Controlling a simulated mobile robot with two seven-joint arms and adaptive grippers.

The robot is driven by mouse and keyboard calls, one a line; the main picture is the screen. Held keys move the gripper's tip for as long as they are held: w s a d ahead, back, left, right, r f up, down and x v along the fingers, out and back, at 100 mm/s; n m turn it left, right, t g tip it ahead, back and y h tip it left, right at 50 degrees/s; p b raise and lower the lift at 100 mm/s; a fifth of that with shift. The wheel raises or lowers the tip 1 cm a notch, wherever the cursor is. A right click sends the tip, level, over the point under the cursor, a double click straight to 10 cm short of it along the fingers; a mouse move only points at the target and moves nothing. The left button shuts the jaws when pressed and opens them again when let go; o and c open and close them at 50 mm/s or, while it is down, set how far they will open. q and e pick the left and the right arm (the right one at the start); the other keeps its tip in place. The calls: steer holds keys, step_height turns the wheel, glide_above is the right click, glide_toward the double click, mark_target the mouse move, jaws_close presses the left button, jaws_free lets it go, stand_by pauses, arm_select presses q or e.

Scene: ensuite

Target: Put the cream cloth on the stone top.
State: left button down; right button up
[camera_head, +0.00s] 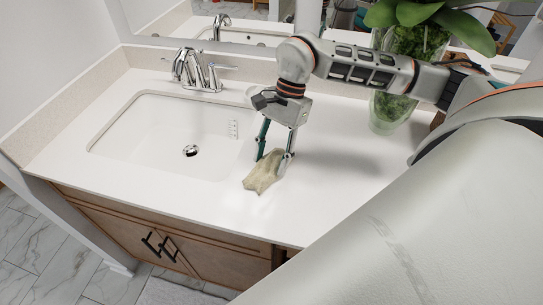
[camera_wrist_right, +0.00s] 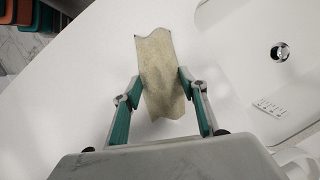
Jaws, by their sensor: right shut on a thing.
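The cream cloth (camera_head: 265,172) is a small, crumpled beige piece at the right side of the sink. My right gripper (camera_head: 275,157) points down and is shut on it, with one finger on each side. In the right wrist view the cloth (camera_wrist_right: 160,78) stretches out between the two fingertips (camera_wrist_right: 160,84). The white stone top (camera_head: 325,190) lies under the cloth and around the sink. I cannot tell whether the cloth touches the top. My left gripper is not in view.
The sink basin (camera_head: 165,135) is just left of the cloth, with a chrome faucet (camera_head: 200,70) behind it. A glass vase (camera_head: 392,110) with a green plant stands at the back right. The stone top is clear right of the cloth.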

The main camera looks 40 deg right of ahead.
steer(key=shift+f, duration=0.1)
steer(key=o, duration=1.1)
steer(key=shift+c, duration=0.2)
